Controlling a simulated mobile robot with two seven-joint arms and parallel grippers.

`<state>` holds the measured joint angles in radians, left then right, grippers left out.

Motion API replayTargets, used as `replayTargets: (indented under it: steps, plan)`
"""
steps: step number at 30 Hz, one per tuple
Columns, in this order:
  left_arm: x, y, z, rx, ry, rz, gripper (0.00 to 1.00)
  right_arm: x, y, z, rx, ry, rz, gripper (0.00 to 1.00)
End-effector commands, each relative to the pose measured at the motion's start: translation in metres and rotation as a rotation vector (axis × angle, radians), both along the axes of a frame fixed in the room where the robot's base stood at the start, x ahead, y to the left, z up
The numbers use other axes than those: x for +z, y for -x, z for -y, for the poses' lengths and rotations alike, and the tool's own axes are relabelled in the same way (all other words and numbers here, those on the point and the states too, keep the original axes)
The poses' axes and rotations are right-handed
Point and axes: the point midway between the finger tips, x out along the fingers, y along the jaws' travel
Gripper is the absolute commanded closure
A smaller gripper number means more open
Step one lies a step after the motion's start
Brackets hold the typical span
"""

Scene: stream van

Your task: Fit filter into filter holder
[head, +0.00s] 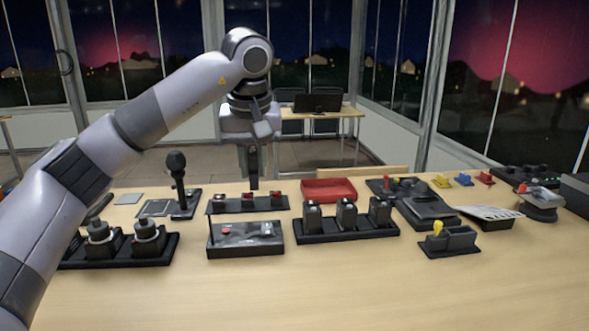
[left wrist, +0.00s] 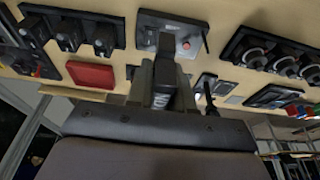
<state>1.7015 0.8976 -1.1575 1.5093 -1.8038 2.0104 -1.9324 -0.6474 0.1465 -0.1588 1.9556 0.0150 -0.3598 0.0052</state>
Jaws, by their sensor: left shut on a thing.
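My left gripper (head: 253,160) is above the middle of the table, pointing down, shut on a dark slim thing (head: 254,183). In the left wrist view the dark thing (left wrist: 166,75) is between the grey fingers (left wrist: 163,92); I cannot tell for sure whether it is the filter. Below and behind it in the head view is a long black rack (head: 222,206) with red-topped pieces. A grey box with a red button (head: 240,240) is in front of the rack. I cannot tell which fixture is the filter holder. My right gripper is not in view.
A microphone stand (head: 178,180) and a flat dark frame (head: 155,208) are on the left, behind two round knobbed devices (head: 148,240). A red tray (head: 329,190) and a row of dark blocks (head: 346,215) are right of the gripper. The table's front (head: 350,295) is clear.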

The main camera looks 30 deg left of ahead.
Motion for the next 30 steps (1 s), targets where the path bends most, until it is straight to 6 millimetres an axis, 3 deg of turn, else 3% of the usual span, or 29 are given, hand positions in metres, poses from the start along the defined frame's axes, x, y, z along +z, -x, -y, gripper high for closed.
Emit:
replayTargets:
  steps: [7, 11, 20, 30]
  plan:
    - [0.002, 0.000, 0.000, -0.002, 0.000, 0.000, 1.00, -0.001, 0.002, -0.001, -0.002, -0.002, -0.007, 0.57]
    - [-0.007, -0.001, 0.006, -0.027, -0.001, -0.004, 1.00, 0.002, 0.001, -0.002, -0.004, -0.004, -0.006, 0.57]
    - [-0.070, 0.001, 0.051, -0.237, 0.000, -0.007, 1.00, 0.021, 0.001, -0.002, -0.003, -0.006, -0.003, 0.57]
    - [-0.146, 0.041, 0.122, -0.551, 0.002, -0.004, 1.00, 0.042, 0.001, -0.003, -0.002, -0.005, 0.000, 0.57]
